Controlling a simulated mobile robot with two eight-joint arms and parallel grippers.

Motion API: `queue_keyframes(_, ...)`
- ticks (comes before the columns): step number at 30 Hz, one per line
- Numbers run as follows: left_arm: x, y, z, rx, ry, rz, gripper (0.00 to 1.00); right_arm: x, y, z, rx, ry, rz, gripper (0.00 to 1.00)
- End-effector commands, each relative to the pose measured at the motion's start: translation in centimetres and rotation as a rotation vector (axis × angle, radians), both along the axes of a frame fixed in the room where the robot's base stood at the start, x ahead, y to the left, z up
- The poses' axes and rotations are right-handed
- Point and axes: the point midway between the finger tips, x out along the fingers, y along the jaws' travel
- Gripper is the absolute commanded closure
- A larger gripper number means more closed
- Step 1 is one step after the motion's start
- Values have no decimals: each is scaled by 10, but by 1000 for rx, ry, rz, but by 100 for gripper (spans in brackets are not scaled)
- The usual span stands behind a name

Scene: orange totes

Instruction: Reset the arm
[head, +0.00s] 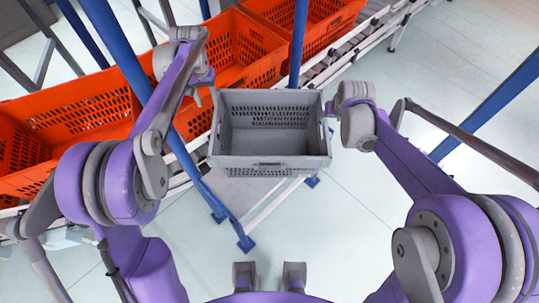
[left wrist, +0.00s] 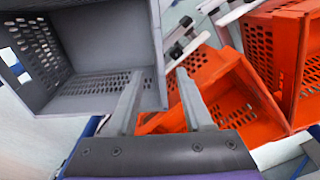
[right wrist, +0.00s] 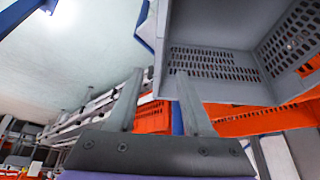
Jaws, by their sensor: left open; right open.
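An empty grey crate (head: 270,162) with slotted walls is in the middle of the head view, its open top facing me. My left gripper (head: 207,92) is close to the crate's upper left corner. In the left wrist view its two fingers (left wrist: 160,95) are spread, and the crate (left wrist: 108,86) fills the upper left. My right gripper (head: 333,108) is by the crate's right side. In the right wrist view its fingers (right wrist: 158,95) are spread, with the crate (right wrist: 215,88) at the upper right. I cannot tell whether either gripper touches the crate.
Several orange totes (head: 85,92) stand in a row on a roller rack (head: 345,48) behind and left of the crate. Blue posts (head: 299,40) rise beside the row, one crossing near my left arm. The pale floor (head: 455,60) is open at the right.

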Motion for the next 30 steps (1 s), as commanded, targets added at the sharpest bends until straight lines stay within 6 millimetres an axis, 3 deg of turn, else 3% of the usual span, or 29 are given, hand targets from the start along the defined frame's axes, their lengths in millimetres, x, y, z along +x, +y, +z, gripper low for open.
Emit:
queue_keyframes(14,-8,-1,7,0,-12,0,49,-8,1,6,0,-1,1,49)
queue_keyframes(20,-51,-4,37,1,-77,2,49,-47,4,30,0,-8,3,49)
queue_keyframes(30,-153,-9,64,2,-221,6,49,-135,10,59,-1,-21,6,49)
